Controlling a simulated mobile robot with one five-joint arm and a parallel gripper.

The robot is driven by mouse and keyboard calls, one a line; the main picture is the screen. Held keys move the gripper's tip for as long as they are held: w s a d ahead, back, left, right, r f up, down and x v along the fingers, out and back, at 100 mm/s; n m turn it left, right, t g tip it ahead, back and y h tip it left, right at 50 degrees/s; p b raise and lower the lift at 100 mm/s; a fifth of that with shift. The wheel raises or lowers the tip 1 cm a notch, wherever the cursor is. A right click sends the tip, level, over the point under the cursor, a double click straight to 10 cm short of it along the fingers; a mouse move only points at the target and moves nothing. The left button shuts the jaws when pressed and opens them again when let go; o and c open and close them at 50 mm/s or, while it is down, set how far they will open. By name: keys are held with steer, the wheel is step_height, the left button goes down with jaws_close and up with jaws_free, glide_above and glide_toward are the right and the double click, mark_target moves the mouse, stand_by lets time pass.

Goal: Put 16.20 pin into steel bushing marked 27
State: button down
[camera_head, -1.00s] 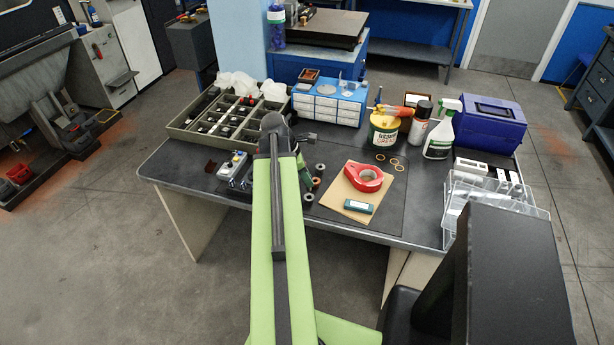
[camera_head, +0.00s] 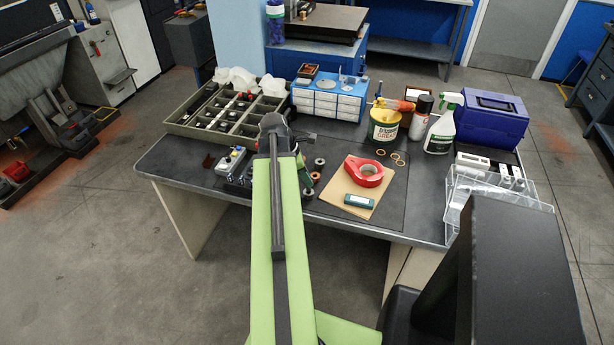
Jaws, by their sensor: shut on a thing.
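My gripper (camera_head: 305,177) is at the far end of my green arm, low over the bench, and mostly hidden behind the arm. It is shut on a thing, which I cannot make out. Several small ring-shaped bushings lie just right of the arm: a grey one (camera_head: 320,163), a reddish one (camera_head: 315,177) and another grey one (camera_head: 308,193). Their markings are too small to read, so I cannot tell which is 27. No pin can be told apart, and the bench just behind the arm is hidden.
A divided tray (camera_head: 180,128) stands at the back left, near a small grey device (camera_head: 230,163). Red tape (camera_head: 364,172) lies on brown card (camera_head: 345,199). A grease tin (camera_head: 384,127), spray bottle (camera_head: 441,132), blue toolbox (camera_head: 492,122) and clear rack (camera_head: 490,205) stand to the right.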

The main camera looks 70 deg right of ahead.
steer(key=shift+f, duration=0.1)
stand_by(0.3)
steer(key=shift+f+b, duration=0.35)
steer(key=shift+b, duration=0.1)
steer(key=shift+f+b, duration=1.4)
steer(key=c, duration=1.2)
jaws_free()
steer(key=shift+c, duration=0.2)
steer(key=shift+r, duration=0.1)
